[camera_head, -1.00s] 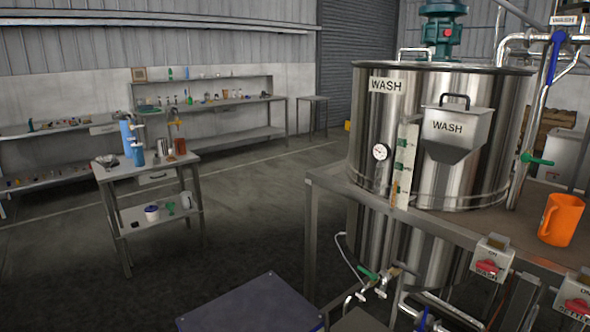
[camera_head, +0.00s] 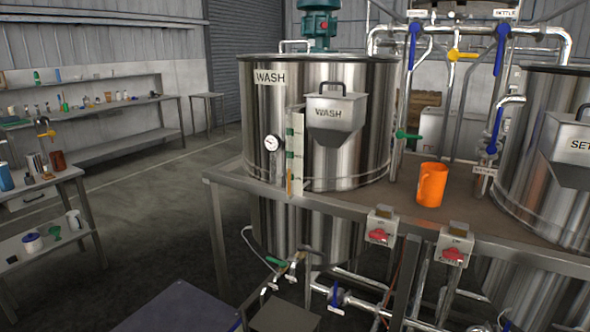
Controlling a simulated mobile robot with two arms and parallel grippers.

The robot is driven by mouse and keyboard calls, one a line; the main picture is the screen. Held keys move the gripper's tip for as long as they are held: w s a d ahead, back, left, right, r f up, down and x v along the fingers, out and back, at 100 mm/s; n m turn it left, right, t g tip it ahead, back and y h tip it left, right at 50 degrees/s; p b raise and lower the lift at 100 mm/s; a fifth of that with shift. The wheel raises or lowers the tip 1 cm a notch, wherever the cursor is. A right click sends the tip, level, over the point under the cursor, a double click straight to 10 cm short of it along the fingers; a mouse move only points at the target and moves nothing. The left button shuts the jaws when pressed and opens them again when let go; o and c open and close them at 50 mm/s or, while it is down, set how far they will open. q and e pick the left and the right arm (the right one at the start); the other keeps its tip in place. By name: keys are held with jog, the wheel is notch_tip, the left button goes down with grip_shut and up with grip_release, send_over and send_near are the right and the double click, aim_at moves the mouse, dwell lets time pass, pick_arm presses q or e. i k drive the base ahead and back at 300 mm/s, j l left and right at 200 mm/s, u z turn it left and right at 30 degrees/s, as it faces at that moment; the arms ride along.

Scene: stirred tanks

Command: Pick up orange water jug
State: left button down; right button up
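The orange water jug (camera_head: 432,185) stands upright on the brown top of the tank platform (camera_head: 400,204), close to its front edge. It is between the wash tank on its left and the settle tank on its right. Neither of my grippers shows in the head view.
The steel wash tank (camera_head: 262,125) and settle tank (camera_head: 520,180) flank the jug. Pipes with blue-handled valves (camera_head: 501,48) rise behind it. Switch boxes with red knobs (camera_head: 380,228) hang on the platform's front edge. A small work table (camera_head: 60,175) stands at left.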

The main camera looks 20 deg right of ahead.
aim_at(433, 179)
jog(key=z, duration=0.95)
jog(key=l+z, duration=0.3)
jog(key=i+j, duration=0.05)
